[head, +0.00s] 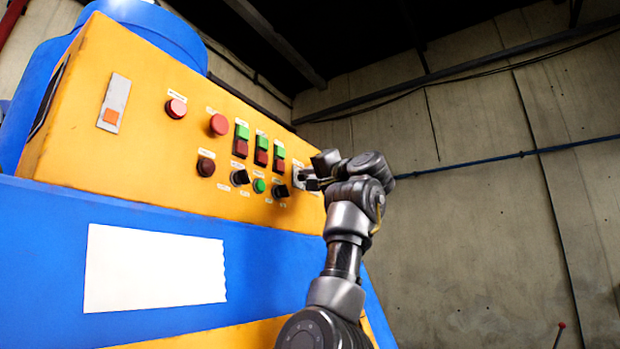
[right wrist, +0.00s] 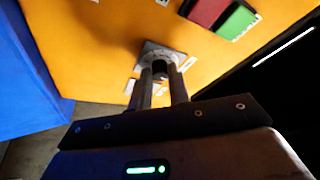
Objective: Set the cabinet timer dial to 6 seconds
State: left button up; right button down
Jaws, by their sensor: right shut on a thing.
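The yellow cabinet panel (head: 140,130) stands at the left in the head view, with the timer dial's light plate (head: 299,178) near its right end. My right gripper (head: 310,180) reaches the dial from the right. In the right wrist view, the two fingers of my right gripper (right wrist: 160,78) are shut on the dark dial knob (right wrist: 159,68), in front of its grey plate (right wrist: 175,55). The fingers cover most of the knob, and its setting cannot be read. My left gripper is in neither view.
Red and green push buttons (head: 261,150) and a black selector knob (head: 281,191) sit left of the dial. A red and green button pair (right wrist: 222,14) is close to my right gripper. The blue machine body (head: 250,250) lies below the panel. Space right of the cabinet is free up to the concrete wall (head: 500,200).

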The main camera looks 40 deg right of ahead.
jog(key=shift+s+r+m+g+h+p, duration=0.15)
jog(key=shift+m+g+h+p, duration=0.2)
jog(key=shift+m, duration=0.95)
jog(key=shift+w+r+m+g+h+p, duration=0.15)
jog(key=shift+m+g+p, duration=0.3)
jog(key=shift+m, duration=0.85)
jog(key=shift+s+r+m+g+h+p, duration=0.1)
jog(key=shift+m+g+h+p, duration=0.3)
jog(key=shift+m, duration=0.9)
jog(key=c, duration=1.3)
grip_release()
jog(key=shift+s+a+f, duration=0.1)
jog(key=shift+s, duration=0.05)
jog(key=shift+s+a+b, duration=0.15)
jog(key=shift+s+b, duration=0.8)
jog(key=shift+s, duration=0.8)
jog(key=shift+s+a+b, duration=0.2)
jog(key=shift+s+b, duration=0.8)
jog(key=shift+s, duration=0.75)
jog(key=shift+s+a+b, duration=0.15)
jog(key=shift+s+b, duration=0.8)
jog(key=shift+s, duration=0.8)
